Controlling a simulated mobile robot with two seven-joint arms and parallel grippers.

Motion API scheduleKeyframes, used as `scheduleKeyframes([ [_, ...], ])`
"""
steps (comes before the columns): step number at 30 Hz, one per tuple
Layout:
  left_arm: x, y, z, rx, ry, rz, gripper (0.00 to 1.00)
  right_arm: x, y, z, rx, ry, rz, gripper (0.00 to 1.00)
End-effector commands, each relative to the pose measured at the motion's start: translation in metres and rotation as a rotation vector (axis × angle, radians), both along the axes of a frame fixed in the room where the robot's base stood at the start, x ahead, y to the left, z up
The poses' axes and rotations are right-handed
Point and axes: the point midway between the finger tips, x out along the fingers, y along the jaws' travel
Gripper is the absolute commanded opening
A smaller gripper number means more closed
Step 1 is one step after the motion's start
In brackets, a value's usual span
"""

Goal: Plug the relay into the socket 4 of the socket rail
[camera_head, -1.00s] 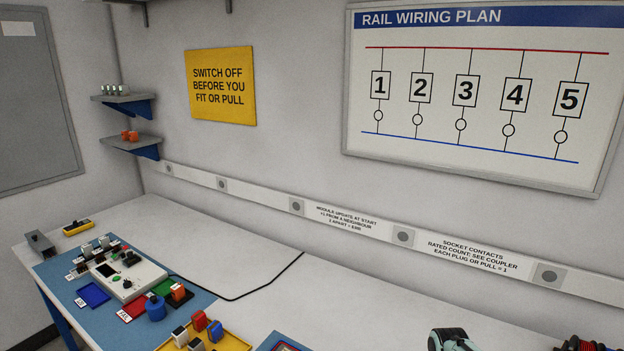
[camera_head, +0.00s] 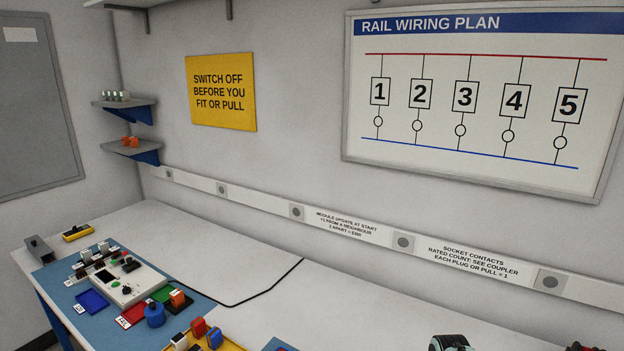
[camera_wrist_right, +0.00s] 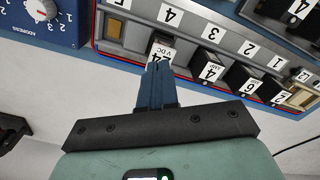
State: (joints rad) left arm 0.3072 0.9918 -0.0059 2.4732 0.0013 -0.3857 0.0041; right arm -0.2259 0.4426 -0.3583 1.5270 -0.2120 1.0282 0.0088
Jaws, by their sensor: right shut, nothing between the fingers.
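The socket rail (camera_wrist_right: 188,32) runs across the top of the right wrist view, its numbers upside down. A dark module with a white "24 VDC" label (camera_wrist_right: 163,51), which looks like the relay, stands at socket 4, beside the number 4 (camera_wrist_right: 169,15). How deep it sits cannot be told. My right gripper (camera_wrist_right: 158,70) is shut and empty, its blue fingertips right at this module's label end and partly covering it. Modules stand at sockets 3 (camera_wrist_right: 210,71), 2 (camera_wrist_right: 249,86) and 1 (camera_wrist_right: 279,96). My left gripper is not in view.
A blue box with an address dial (camera_wrist_right: 40,10) stands beside the rail. In the head view, a yellow tray (camera_head: 237,346) holds several modules; a tester (camera_head: 126,283) lies on the blue mat (camera_head: 62,276).

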Motion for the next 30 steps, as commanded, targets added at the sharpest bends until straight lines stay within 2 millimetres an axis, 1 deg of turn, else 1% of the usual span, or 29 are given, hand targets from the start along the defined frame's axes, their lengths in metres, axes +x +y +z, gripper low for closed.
scheduleKeyframes([
  [17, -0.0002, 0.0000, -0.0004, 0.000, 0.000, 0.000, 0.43, -0.0001, 0.0000, -0.0006, 0.000, 0.000, 0.000, 0.00],
  [30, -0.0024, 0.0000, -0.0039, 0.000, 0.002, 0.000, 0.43, -0.0002, -0.0001, -0.0072, 0.000, 0.001, 0.000, 0.00],
])
